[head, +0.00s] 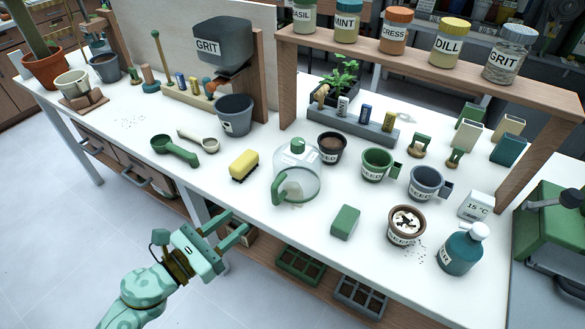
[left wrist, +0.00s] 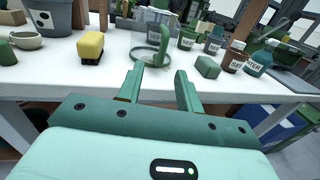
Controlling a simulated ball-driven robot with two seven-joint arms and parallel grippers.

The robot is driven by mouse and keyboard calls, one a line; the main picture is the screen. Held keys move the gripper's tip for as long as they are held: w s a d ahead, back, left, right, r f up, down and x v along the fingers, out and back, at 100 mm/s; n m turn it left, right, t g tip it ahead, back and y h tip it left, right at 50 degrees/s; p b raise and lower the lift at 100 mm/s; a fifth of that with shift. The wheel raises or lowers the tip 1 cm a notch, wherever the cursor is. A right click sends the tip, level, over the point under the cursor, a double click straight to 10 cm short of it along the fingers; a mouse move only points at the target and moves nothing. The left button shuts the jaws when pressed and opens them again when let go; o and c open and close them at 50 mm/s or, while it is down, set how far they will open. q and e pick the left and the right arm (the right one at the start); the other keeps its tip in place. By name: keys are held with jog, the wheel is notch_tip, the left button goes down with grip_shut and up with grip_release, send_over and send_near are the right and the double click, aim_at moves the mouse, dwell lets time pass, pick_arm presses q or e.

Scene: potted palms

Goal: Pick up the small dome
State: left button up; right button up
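A clear dome with a green loop handle (head: 297,184) stands near the front edge of the white bench in the head view. A green knob (head: 298,146) on clear material shows just behind it; I cannot tell clearly where one clear shape ends and the other begins. My left gripper (head: 240,227) is open and empty, in front of the bench edge, left of and nearer than the dome. It also shows in the left wrist view (left wrist: 158,85). My right gripper is not in view.
A yellow brush-like block (head: 244,165) lies left of the dome, and a green block (head: 345,222) lies to its right. Labelled pots, including a brown one (head: 406,222), and a teal pump bottle (head: 461,250) stand further right. A wooden shelf (head: 400,68) spans the back.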

aim_at(274, 192)
pick_arm(q)
jog(key=x, duration=1.2)
jog(key=shift+d, duration=0.45)
grip_shut()
